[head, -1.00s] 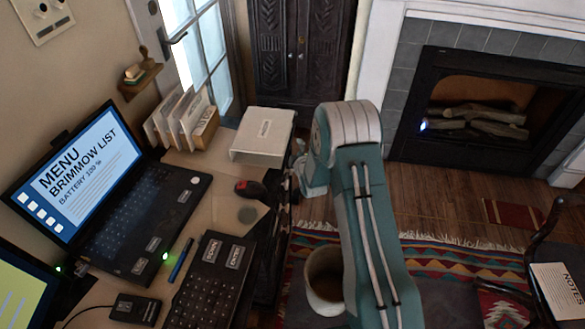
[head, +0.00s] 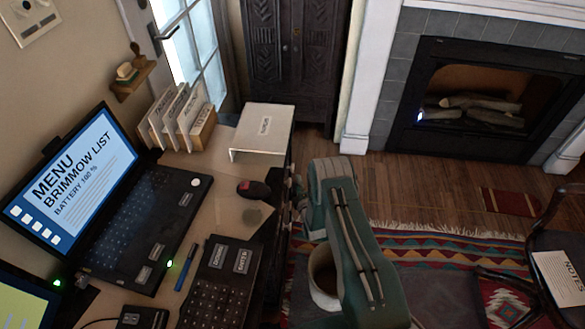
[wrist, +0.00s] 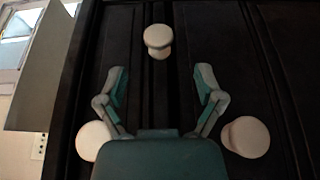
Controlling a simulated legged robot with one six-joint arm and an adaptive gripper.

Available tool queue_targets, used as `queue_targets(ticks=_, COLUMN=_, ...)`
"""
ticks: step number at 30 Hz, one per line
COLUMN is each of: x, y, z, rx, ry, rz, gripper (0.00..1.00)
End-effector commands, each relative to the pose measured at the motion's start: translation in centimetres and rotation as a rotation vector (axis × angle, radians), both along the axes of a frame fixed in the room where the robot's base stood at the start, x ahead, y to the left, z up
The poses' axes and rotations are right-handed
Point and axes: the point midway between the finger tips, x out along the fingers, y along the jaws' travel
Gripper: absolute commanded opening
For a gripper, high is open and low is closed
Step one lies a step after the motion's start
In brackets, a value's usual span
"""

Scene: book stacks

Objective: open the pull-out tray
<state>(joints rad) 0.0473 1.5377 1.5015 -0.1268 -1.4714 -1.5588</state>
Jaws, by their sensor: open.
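The wrist view shows a dark front with long grooves (wrist: 180,60), which I take to be the side of the desk. Three pale round knobs stand on it: one ahead (wrist: 158,38), one at the lower left (wrist: 93,140) and one at the lower right (wrist: 246,137). I cannot tell which one belongs to the pull-out tray. My gripper (wrist: 160,87) is open and empty, its fingers spread either side of a line to the knob ahead. That knob lies beyond the fingertips, apart from them. In the head view my arm mostly hides the gripper beside the desk edge.
A pot (head: 322,280) stands on the patterned rug (head: 440,250), near my arm. A chair (head: 560,260) is at the right. Wood floor lies before the fireplace.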

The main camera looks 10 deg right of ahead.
Motion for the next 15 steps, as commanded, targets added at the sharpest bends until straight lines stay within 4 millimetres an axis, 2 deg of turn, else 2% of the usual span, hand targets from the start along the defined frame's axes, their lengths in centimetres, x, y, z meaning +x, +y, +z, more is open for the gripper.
queue_targets(ticks=3, x=2.2, y=0.2, z=0.1, rx=-0.001, ry=-0.003, rz=0.0, gripper=0.86)
queue_targets(ticks=9, x=5.3, y=0.5, z=0.0, rx=0.0, ry=-0.002, rz=0.0, gripper=0.86)
queue_targets(ticks=15, x=7.3, y=0.6, z=0.0, rx=0.001, ry=0.0, rz=0.0, gripper=0.86)
